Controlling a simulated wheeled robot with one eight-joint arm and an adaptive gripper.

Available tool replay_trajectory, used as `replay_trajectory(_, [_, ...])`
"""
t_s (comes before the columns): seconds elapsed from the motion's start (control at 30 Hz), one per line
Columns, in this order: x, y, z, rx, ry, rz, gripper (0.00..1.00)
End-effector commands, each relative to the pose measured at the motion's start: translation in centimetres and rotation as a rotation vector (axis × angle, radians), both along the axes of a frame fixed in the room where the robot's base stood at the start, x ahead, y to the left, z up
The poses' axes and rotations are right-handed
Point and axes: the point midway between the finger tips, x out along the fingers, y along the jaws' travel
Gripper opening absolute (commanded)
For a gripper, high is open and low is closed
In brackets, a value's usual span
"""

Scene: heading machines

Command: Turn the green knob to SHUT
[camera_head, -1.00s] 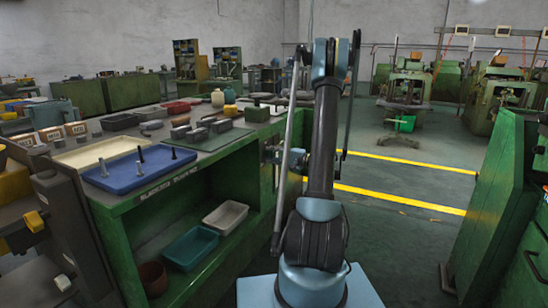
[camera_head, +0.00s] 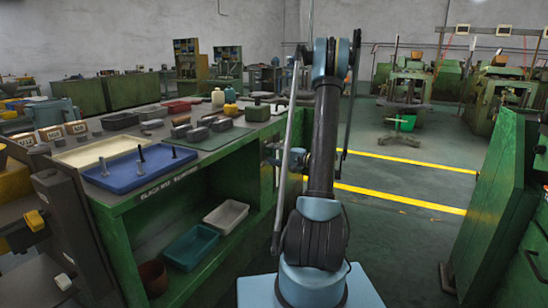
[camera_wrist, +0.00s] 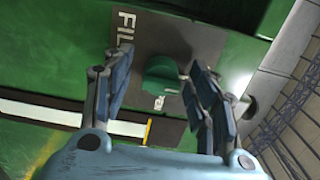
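The green knob (camera_wrist: 163,78) sits on a dark plate on a green panel in the wrist view. White letters, "FIL" and possibly more, stand on the plate at the upper left, and a small white label lies just below the knob. I cannot read a SHUT mark. My gripper (camera_wrist: 158,62) is open, with one blue finger to the left of the knob and one to the right. Gaps show between the fingers and the knob in this view; depth is hard to judge. In the head view I cannot make out the knob, and my arm hides most of the gripper area.
In the head view a green workbench (camera_head: 130,205) with a blue tray (camera_head: 138,170) and a cream tray (camera_head: 98,152) stands left of my arm. A green machine panel (camera_head: 497,200) is at the right. Open floor with yellow lines lies between.

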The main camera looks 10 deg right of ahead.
Motion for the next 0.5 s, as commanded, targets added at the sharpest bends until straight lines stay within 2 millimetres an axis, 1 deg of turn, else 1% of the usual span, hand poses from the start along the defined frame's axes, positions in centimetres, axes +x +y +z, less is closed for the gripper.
replay_trajectory(0.17, [0.0,-0.1,0.0,0.001,-0.001,-0.002,0.53])
replay_trajectory(0.27, [-0.3,-0.6,0.1,0.002,0.0,-0.003,0.53])
replay_trajectory(0.37, [-1.0,-1.6,0.1,0.002,0.0,-0.004,0.53])
replay_trajectory(0.5, [-2.3,-3.5,0.0,0.001,0.0,-0.005,0.53])
